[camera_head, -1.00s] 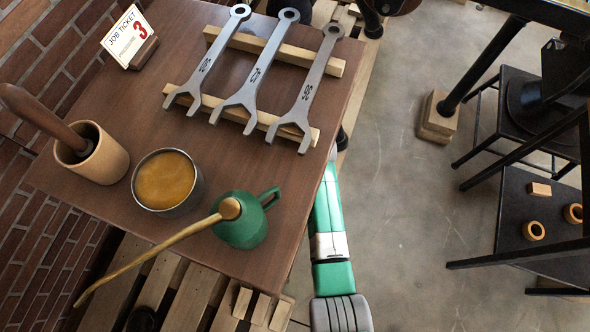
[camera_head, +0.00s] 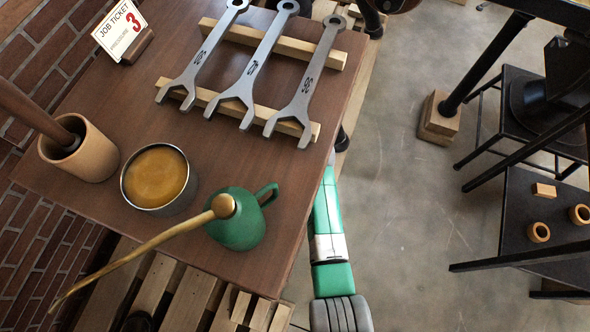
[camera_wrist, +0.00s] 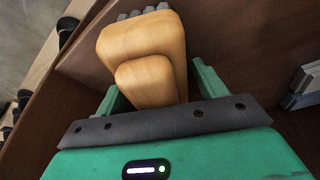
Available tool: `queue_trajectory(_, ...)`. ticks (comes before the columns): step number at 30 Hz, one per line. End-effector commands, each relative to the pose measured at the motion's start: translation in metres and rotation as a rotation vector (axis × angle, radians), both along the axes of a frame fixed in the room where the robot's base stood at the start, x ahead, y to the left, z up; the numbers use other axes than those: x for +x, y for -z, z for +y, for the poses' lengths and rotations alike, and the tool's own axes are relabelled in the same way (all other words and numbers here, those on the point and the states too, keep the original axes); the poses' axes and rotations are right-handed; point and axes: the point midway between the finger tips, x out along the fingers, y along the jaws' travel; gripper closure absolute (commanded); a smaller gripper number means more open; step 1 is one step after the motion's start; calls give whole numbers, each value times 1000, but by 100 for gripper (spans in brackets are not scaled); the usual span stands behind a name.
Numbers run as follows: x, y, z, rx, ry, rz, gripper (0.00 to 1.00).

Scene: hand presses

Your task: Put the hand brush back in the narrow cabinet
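The hand brush (camera_wrist: 150,50) shows in the wrist view as a rounded pale wooden body, with a smaller wooden end nearer the camera and grey bristle tufts along its far edge. My gripper (camera_wrist: 160,90) has a green finger on each side of the brush and appears shut on it; the fingertips are partly hidden by the wood. Brown wooden panels surround the brush closely; whether they belong to the narrow cabinet I cannot tell. In the head view my green arm hangs beside the table's right edge, and the gripper and brush are hidden there.
The brown table (camera_head: 100,225) carries wrenches (camera_head: 250,80) on wooden rails, a green oil can (camera_head: 235,230), a tin (camera_head: 158,180), a wooden cup (camera_head: 80,150) and a job ticket (camera_head: 124,30). Black stands (camera_head: 545,215) are at right, with open floor (camera_head: 410,220) between. A grey metal piece (camera_wrist: 302,86) sits at the wrist view's right.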

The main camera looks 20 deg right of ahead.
Motion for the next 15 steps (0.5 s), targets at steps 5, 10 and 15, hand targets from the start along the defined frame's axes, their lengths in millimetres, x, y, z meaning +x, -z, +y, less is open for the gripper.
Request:
queue_trajectory(5, 0, -1, 0, 0, 0, 0, 29)
queue_trajectory(10, -4, -28, -2, -1, 1, -3, 29)
queue_trajectory(15, -17, -72, -8, -1, 2, -2, 29)
